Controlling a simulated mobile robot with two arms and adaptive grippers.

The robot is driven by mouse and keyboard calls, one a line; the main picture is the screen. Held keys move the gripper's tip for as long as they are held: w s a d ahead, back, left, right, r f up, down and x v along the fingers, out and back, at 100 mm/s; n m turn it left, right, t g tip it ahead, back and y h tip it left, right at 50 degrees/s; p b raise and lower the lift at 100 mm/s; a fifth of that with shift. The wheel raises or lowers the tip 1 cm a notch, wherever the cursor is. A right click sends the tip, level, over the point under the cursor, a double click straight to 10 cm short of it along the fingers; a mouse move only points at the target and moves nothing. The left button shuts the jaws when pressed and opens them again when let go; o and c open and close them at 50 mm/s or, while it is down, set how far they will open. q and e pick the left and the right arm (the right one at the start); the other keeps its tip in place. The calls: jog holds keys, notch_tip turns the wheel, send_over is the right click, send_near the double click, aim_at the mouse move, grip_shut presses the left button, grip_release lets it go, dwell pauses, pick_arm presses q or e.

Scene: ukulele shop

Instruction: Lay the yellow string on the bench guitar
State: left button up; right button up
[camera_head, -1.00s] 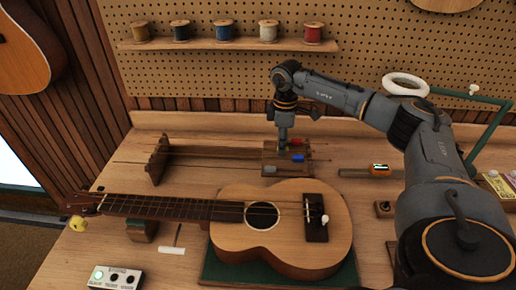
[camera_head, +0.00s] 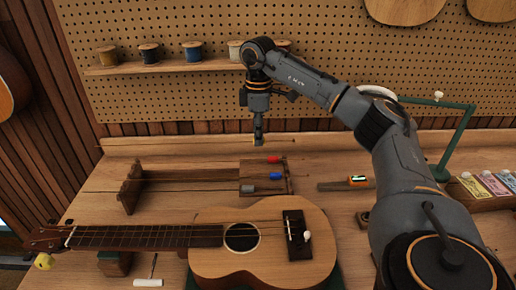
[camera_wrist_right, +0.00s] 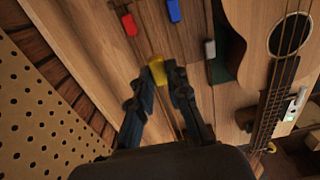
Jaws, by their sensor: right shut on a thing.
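My right gripper (camera_head: 258,140) hangs above the back of the string rack (camera_head: 135,188), fingers down. In the right wrist view, its fingertips (camera_wrist_right: 168,75) are shut on the yellow end block of the yellow string (camera_wrist_right: 157,68). The string's thin strand is hard to make out. The bench guitar (camera_head: 215,262) lies face up in front of the rack, neck to the left, with a dark bridge (camera_head: 297,236); it also shows in the right wrist view (camera_wrist_right: 242,20). My left gripper is not in view.
Red (camera_head: 273,160), blue (camera_head: 277,176) and grey (camera_head: 247,189) end blocks sit at the rack's right end. A small tool (camera_head: 357,181) lies right of it. A green stand (camera_head: 455,140) is at the right. A yellow round object (camera_head: 44,261) is near the headstock.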

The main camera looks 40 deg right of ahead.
jog(key=shift+r+p, duration=2.2)
jog(key=shift+r, duration=0.45)
